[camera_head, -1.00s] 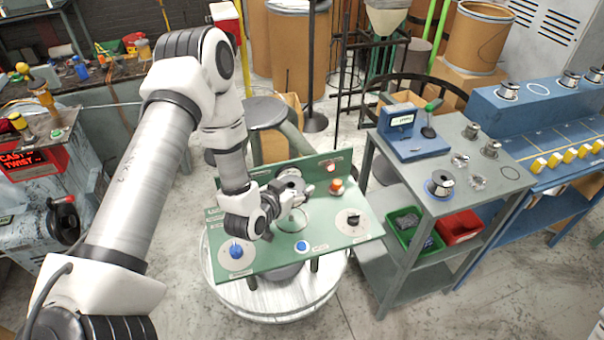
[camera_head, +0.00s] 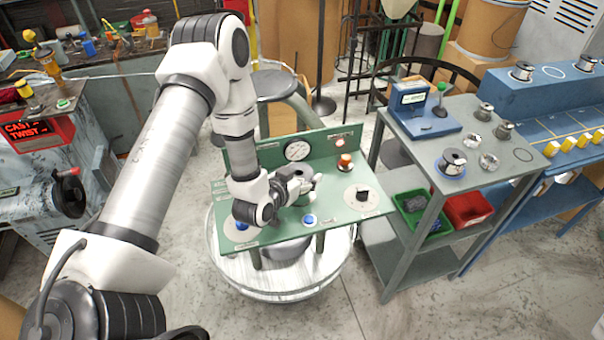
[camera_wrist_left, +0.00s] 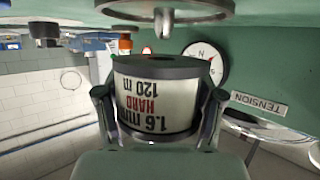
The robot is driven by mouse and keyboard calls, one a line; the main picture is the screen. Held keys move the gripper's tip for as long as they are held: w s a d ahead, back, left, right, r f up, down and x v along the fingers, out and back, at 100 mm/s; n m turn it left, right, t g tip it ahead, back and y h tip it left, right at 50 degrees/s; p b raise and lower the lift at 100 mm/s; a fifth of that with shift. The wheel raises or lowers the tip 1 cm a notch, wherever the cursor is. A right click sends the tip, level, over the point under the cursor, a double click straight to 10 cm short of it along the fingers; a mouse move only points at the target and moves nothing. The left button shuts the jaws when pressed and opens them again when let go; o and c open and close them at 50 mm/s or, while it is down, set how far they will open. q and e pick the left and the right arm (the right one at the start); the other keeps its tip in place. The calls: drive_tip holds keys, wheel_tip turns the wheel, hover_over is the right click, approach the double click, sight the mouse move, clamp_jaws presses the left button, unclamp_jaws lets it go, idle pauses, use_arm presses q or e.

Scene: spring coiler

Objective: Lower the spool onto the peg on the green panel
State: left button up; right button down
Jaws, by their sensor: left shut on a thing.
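My left gripper (camera_head: 306,184) is over the middle of the green panel (camera_head: 345,212) and shut on the spool. In the left wrist view, the spool (camera_wrist_left: 155,100) sits between the two fingers. It has dark end flanges and a white label reading 1.6 mm HARD 120 m, upside down. A round metal ring with a short central post (camera_wrist_left: 163,24) shows at the top of that view, close to the spool's flange; it looks like the peg's seat. A gap appears between them, but I cannot judge its size. In the head view my gripper hides the peg. My right gripper is not in view.
A gauge (camera_head: 297,150) stands on the panel's back wall. An orange-red knob (camera_head: 345,161), a black knob (camera_head: 362,193) and a blue button (camera_head: 309,219) surround the gripper. A grey cart (camera_head: 480,180) with more spools stands to the right.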

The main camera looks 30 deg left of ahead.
use_arm(q)
drive_tip(key=shift+w, duration=0.1)
idle(0.7)
drive_tip(key=o, duration=1.6)
drive_tip(key=shift+f, duration=0.1)
drive_tip(key=v, duration=0.7)
drive_tip(key=shift+s+r, duration=0.25)
drive_tip(key=shift+s, duration=0.05)
drive_tip(key=shift+w, duration=0.1)
